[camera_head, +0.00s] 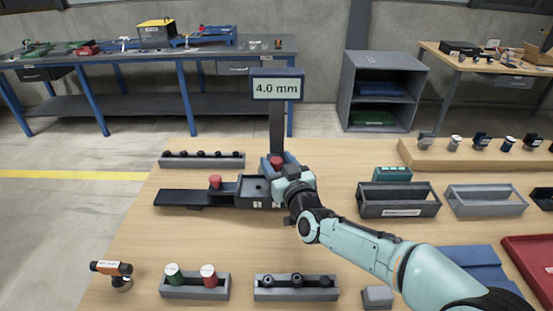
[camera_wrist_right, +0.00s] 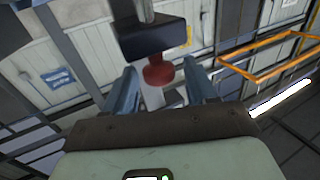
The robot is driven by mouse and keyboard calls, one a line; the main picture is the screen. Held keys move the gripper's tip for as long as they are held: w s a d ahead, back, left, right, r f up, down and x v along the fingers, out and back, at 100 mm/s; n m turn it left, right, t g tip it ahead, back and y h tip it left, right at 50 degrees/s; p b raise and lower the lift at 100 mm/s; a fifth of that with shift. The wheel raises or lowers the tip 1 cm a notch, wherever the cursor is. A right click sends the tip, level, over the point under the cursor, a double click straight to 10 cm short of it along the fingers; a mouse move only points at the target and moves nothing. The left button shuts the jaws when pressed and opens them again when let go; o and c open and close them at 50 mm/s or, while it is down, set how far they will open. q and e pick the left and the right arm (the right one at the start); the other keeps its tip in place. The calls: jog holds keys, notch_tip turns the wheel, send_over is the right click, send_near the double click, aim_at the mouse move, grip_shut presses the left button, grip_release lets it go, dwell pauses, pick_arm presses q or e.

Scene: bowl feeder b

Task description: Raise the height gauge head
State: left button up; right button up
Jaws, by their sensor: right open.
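The height gauge has a dark upright column (camera_head: 276,130) topped by a display (camera_head: 277,87) reading 4.0 mm. In the right wrist view the gauge head is a dark block (camera_wrist_right: 156,38) with a red knob (camera_wrist_right: 158,72) on it. A red part (camera_head: 277,161) also shows low on the column in the head view. My right gripper (camera_head: 275,168) is at this spot and partly hides the head. In the wrist view its two fingers (camera_wrist_right: 163,88) stand apart on either side of the red knob, with gaps visible. My left gripper is not in view.
A black fixture (camera_head: 180,198) with a red knob (camera_head: 215,182) lies left of the gauge. A grey rack (camera_head: 203,161) stands behind it. Dark and grey bins (camera_head: 398,203) stand to the right.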

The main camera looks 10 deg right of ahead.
jog(key=shift+w+a, duration=0.1)
jog(key=shift+w, duration=0.55)
grip_shut()
notch_tip(320, 180, up, 7)
jog(key=p, duration=0.3)
jog(key=shift+f+p, duration=0.15)
jog(key=shift+p, duration=0.2)
grip_release()
jog(key=shift+s+f, duration=0.1)
